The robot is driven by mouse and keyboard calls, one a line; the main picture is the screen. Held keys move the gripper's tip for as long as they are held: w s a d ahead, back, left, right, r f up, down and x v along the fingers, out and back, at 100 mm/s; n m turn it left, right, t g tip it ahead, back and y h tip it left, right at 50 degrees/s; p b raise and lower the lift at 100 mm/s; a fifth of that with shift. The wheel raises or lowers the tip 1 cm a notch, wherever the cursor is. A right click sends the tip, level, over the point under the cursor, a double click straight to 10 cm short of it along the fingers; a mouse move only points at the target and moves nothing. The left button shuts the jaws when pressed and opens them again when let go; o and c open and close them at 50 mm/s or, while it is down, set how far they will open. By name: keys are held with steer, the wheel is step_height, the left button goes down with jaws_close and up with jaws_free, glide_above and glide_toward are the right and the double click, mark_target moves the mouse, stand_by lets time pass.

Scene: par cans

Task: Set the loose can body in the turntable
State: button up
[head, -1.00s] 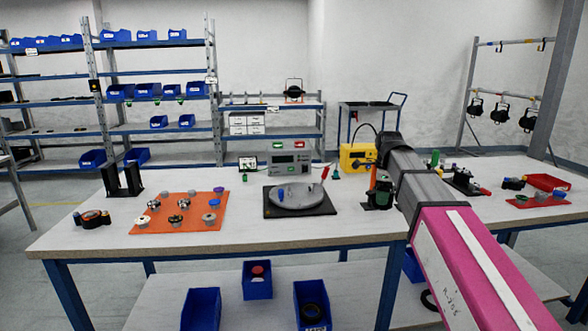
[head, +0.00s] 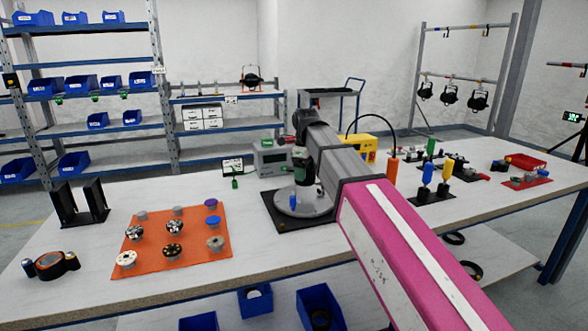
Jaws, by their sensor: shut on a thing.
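The turntable is a round grey disc (head: 318,207) on a black square base (head: 283,222) on the bench. A small blue peg (head: 293,203) stands at its front left. My gripper (head: 303,153) points down over the back right of the disc, partly hidden by my own arm. It is shut on a dark cylindrical can body (head: 304,171), which is upright over the disc. I cannot tell whether the can's lower end touches the turntable.
An orange mat (head: 140,261) with several small round parts lies left of the turntable. Black upright plates (head: 66,206) stand at the far left. A grey instrument box (head: 270,157) and a yellow box (head: 353,149) stand behind. Blue and yellow handled tools (head: 426,176) stand to the right.

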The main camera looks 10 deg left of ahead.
mark_target(305, 185)
steer(key=shift+f, duration=2.8)
steer(key=shift+f, duration=0.1)
steer(key=o, duration=0.9)
steer(key=shift+o, duration=1.3)
step_height(305, 185, up, 11)
steer(key=shift+f, duration=0.1)
